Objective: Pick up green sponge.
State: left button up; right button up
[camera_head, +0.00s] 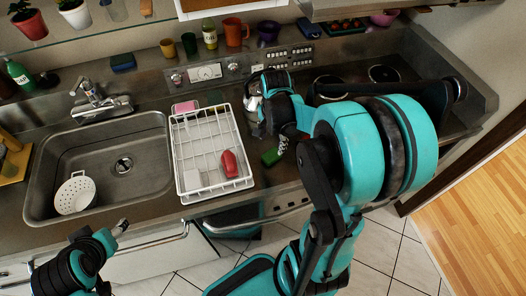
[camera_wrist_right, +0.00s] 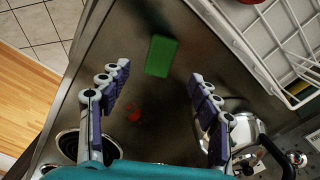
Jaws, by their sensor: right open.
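The green sponge (camera_head: 271,157) lies on the steel counter just right of the white dish rack. In the right wrist view the sponge (camera_wrist_right: 160,56) lies flat on the counter, ahead of and between the fingertips. My right gripper (camera_wrist_right: 160,74) is open and empty, its two fingers spread to either side. In the head view my right gripper (camera_head: 284,143) is above the counter close to the sponge, partly hidden by my arm. My left gripper (camera_head: 120,227) is at the lower left, in front of the counter, far from the sponge; its jaw state is unclear.
The white dish rack (camera_head: 208,160) stands left of the sponge, with a red item (camera_head: 229,163) inside. A metal kettle (camera_head: 252,104) stands behind. The sink (camera_head: 95,150) is at the left.

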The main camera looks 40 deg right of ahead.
aim_at(272, 154)
jog(key=shift+d+f+m, duration=0.2)
jog(key=shift+d+m, duration=0.05)
jog(key=shift+m, duration=0.05)
jog(key=shift+s+f, duration=0.1)
jog(key=shift+f, duration=0.25)
jog(key=f, duration=0.2)
jog(key=f+b, duration=0.1)
jog(key=f, duration=0.1)
jog(key=f+b, duration=0.1)
jog(key=f, duration=0.1)
jog(key=shift+w+f, duration=0.35)
jog(key=shift+w, duration=0.05)
jog(key=shift+f+b, duration=0.25)
jog(key=shift+b, duration=0.05)
jog(key=c, duration=1)
jog(key=shift+r, duration=0.1)
